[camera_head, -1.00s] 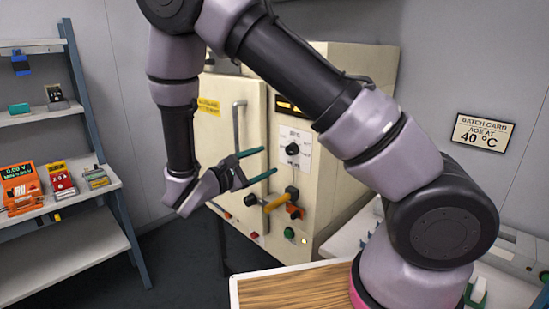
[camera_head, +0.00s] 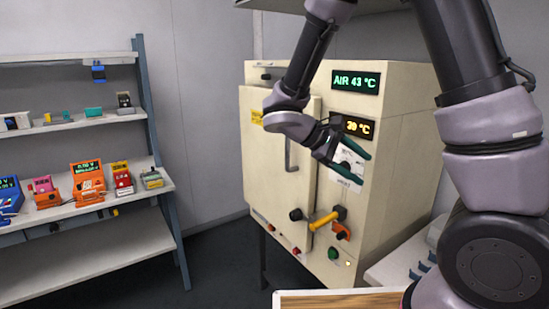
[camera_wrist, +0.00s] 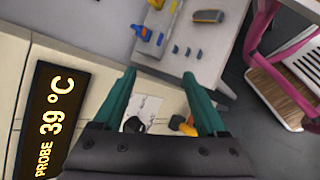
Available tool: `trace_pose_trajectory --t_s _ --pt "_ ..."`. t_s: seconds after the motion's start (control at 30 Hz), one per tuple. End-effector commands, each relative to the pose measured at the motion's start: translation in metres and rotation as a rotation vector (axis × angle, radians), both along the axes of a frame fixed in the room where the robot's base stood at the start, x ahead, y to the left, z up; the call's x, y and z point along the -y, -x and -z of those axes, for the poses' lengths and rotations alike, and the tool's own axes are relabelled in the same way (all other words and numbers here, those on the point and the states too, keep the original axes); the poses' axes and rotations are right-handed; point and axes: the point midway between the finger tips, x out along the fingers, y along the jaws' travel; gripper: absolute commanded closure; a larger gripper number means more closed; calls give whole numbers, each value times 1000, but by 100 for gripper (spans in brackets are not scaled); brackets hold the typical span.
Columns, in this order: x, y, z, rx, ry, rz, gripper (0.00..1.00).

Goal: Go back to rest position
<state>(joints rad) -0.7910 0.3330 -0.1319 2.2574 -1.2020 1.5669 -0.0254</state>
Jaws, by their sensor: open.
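My gripper (camera_head: 345,158) is open and empty in the head view, in front of the upper part of the cream oven cabinet (camera_head: 405,165). Its two green fingers stand apart beside the white label sheet (camera_head: 345,180) and hide part of it. In the wrist view, the green fingers of my gripper (camera_wrist: 160,98) are spread with nothing between them. My arm reaches down from the top of the head view, and its thick links stand at the right.
The oven has an amber display (camera_head: 357,127), a green display (camera_head: 357,81) and a yellow handle (camera_head: 326,219). A shelf rack (camera_head: 75,262) with several small devices stands at the left. A wooden-topped surface (camera_head: 340,301) is at the bottom. Dark floor lies between rack and oven.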

Motion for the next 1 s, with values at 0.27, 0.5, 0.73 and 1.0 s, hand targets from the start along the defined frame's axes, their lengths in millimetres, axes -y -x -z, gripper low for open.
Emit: trace_pose_trajectory --t_s 0.27,0.5,0.73,1.0 --pt "33 42 -42 149 -497 342 26" --pt "37 66 -88 400 -898 561 26" --pt "37 79 -140 707 -1212 690 26" --pt "38 86 -172 899 -1366 732 26"
